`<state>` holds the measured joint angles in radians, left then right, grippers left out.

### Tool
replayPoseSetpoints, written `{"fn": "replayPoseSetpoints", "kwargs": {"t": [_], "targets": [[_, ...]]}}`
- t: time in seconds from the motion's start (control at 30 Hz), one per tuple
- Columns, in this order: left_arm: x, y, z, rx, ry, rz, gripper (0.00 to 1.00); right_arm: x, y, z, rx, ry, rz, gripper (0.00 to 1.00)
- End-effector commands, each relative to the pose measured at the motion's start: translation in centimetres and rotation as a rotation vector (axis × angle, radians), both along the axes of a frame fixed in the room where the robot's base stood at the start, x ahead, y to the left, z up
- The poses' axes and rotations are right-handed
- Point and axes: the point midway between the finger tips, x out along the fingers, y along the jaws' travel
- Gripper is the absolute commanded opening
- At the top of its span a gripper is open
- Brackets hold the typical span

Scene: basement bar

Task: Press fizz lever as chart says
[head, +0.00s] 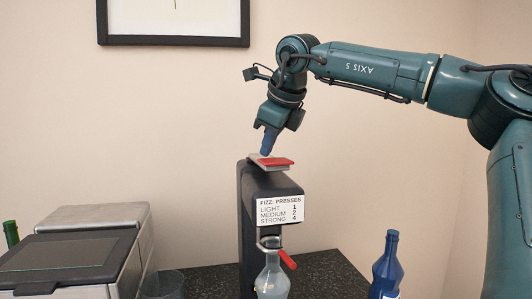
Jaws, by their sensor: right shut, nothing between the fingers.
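The dark fizz machine (247,215) stands upright on the counter. A light grey lever plate with a red pad (276,161) sits on its top. A white chart (280,210) on its front reads "FIZZ: PRESSES", light 1, medium 2, strong 4. A clear bottle (271,278) is upright under the machine's head, its neck at a metal ring, with a red handle (288,260) beside it. My right gripper (266,152) is shut and empty, pointing down at the lever's left part; I cannot tell whether it touches. My left gripper is out of view.
A blue bottle (386,267) stands on the dark speckled counter (330,272) to the right. A metal appliance with a dark lid (65,250), a glass (162,285) and a green bottle (11,234) are at the left. A framed picture hangs on the wall.

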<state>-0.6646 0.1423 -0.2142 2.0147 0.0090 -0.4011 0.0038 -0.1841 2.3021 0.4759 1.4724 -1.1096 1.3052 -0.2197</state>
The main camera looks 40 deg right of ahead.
Motion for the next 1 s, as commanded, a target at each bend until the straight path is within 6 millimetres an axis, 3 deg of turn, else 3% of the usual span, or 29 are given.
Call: {"fn": "replayPoseSetpoints", "kwargs": {"t": [0.27, 0.8, 1.0], "targets": [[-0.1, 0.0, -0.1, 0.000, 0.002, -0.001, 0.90, 0.0, 0.0, -0.1, 0.001, 0.005, 0.000, 0.00], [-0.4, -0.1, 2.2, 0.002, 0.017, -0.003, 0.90, 0.5, -0.3, 2.5, -0.001, 0.003, 0.000, 0.00], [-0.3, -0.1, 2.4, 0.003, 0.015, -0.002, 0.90, 0.6, -0.4, 2.6, 0.000, 0.002, 0.000, 0.00]]}}
